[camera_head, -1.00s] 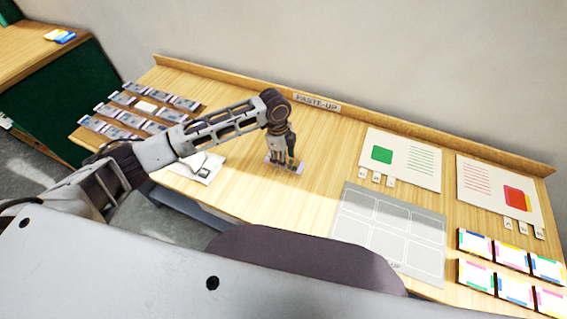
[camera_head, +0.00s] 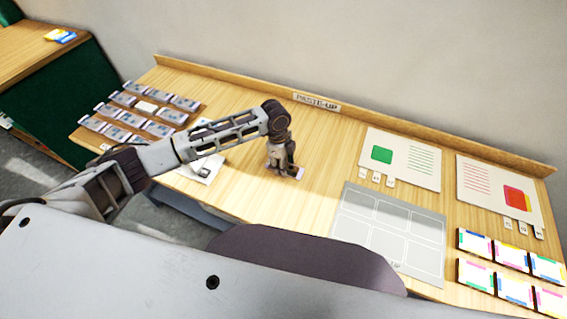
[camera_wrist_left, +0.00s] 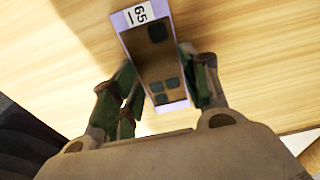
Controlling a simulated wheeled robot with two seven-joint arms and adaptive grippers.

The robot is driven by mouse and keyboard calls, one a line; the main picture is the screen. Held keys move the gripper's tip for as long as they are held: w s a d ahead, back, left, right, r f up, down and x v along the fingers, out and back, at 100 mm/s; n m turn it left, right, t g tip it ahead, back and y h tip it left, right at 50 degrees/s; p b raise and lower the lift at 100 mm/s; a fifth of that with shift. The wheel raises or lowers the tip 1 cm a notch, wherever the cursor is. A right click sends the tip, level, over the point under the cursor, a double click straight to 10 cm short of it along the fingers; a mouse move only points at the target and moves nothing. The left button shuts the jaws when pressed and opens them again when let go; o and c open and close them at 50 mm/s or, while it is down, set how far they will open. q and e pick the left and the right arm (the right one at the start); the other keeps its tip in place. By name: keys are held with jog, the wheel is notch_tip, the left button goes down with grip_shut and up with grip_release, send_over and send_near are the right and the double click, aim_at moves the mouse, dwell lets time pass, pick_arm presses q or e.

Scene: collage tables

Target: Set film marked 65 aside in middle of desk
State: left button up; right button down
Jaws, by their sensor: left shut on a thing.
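The film marked 65 (camera_wrist_left: 151,52) is a strip with a pale lilac edge, a white "65" label and dark rounded patches, seen large in the left wrist view. My left gripper (camera_wrist_left: 160,85) has a finger on each side of it and is shut on it. In the head view the gripper (camera_head: 284,172) points down at the middle of the desk (camera_head: 255,125), and a pale end of the film (camera_head: 299,173) sticks out beside the fingers. I cannot tell whether the film touches the wood. My right gripper is not in view.
A rack of several films (camera_head: 172,115) stands at the desk's left, with a white device (camera_head: 205,170) partly behind my arm. A grey grid sheet (camera_head: 385,265), two layout boards (camera_head: 400,158) (camera_head: 480,180) and several colored cards (camera_head: 508,255) lie to the right. Bare wood surrounds the gripper.

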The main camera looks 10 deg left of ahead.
pick_arm(q)
jog(key=shift+f, duration=0.15)
jog(key=o, duration=0.9)
jog(key=shift+c, duration=0.2)
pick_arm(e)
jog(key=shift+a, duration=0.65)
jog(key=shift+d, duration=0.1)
pick_arm(q)
jog(key=shift+r, duration=0.5)
notch_tip(320, 180, up, 11)
jog(key=a, duration=0.1)
jog(key=shift+w+a+r, duration=0.15)
jog(key=shift+a, duration=0.05)
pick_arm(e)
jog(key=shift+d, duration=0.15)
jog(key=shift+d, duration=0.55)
